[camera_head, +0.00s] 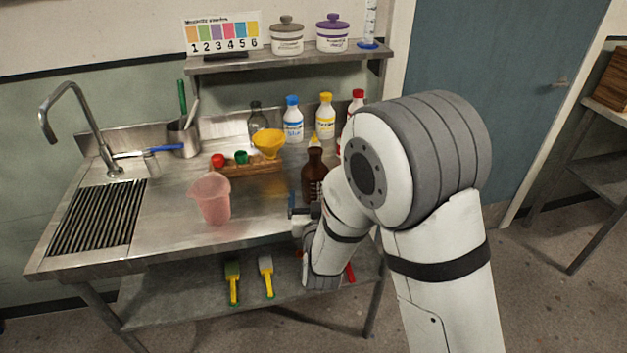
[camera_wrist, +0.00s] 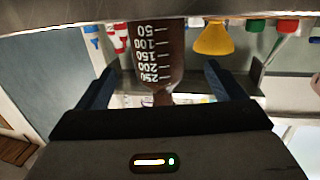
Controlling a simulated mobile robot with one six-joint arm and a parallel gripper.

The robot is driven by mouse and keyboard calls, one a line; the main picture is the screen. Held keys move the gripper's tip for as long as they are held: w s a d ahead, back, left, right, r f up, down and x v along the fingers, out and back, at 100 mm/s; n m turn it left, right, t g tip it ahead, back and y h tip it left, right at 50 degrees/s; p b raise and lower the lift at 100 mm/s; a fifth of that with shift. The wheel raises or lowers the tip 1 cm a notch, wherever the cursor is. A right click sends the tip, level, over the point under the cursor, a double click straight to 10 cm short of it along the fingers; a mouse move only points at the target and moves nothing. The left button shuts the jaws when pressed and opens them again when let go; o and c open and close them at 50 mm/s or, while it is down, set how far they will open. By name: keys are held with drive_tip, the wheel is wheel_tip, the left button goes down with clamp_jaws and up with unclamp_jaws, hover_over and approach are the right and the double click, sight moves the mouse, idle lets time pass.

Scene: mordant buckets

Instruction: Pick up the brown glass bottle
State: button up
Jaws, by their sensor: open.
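The brown glass bottle (camera_head: 314,178) stands upright near the front of the steel counter, right of the pink jug (camera_head: 211,198). It has white volume marks. My gripper (camera_head: 300,211) is in front of it, low, partly hidden behind my arm. In the wrist view the picture is upside down, and the bottle (camera_wrist: 158,55) shows large in the middle. My gripper (camera_wrist: 160,82) is open there, its two dark blue fingers to either side of the bottle in the picture. Whether the fingers reach around the bottle I cannot tell. Nothing is held.
Behind the bottle stand a yellow funnel (camera_head: 269,141) over a wooden rack, a blue-capped bottle (camera_head: 292,122), a yellow-capped bottle (camera_head: 325,117) and a red-capped bottle (camera_head: 357,101). A sink tap (camera_head: 81,125) is at left. The counter between jug and bottle is clear.

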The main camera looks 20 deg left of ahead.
sight(315, 179)
drive_tip(key=p+x, duration=0.2)
drive_tip(key=x, duration=0.5)
drive_tip(key=shift+w+r, duration=0.1)
drive_tip(key=shift+w, duration=0.05)
drive_tip(key=shift+r, duration=0.1)
drive_tip(key=c, duration=1.4)
